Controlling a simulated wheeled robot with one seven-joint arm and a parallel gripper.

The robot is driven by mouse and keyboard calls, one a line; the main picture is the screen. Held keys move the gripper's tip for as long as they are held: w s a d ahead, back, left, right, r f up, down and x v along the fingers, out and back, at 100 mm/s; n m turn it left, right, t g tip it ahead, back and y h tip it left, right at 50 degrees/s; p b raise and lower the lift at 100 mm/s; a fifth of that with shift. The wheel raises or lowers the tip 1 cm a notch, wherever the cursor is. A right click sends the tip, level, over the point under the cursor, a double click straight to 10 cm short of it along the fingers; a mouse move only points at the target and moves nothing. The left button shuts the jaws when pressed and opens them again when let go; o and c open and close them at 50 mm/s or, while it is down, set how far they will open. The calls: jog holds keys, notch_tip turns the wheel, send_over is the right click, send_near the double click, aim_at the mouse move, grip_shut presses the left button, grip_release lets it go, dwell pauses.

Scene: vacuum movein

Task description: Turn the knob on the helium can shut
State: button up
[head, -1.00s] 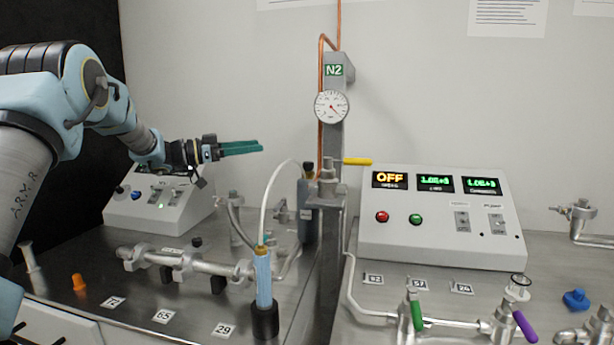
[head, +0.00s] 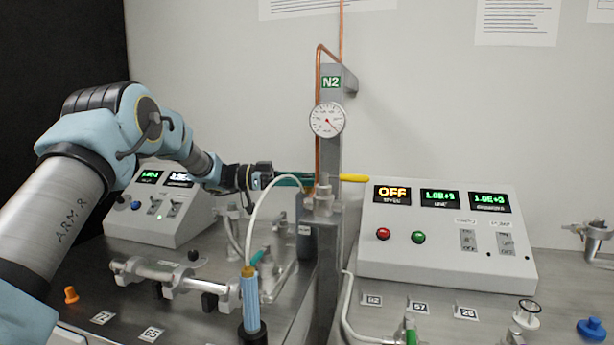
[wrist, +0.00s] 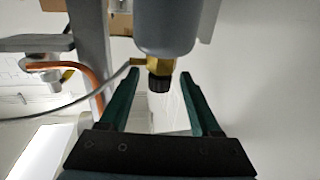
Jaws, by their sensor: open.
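The helium can appears to be the grey cylinder (head: 305,240) standing just left of the N2 post in the head view. In the wrist view the can (wrist: 168,28) hangs in from the top, upside down, with a brass valve and a black knob (wrist: 160,84). My gripper (wrist: 160,76) is open, with its green fingers on either side of the knob in that picture. Gaps show on both sides; I cannot tell whether the tips reach the knob in depth. In the head view my gripper (head: 300,178) is level with the can's top, and the knob is not clearly visible there.
The N2 post (head: 331,150) with gauge and copper pipe stands immediately right of the fingers. A yellow handle (head: 354,178) sticks out beyond it. A white hose (head: 262,195) arches in front of the gripper from a blue cylinder (head: 250,295). Control boxes stand left and right.

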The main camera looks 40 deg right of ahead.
jog(key=shift+s+d, duration=0.25)
jog(key=shift+s, duration=0.1)
grip_shut()
dwell(0.4)
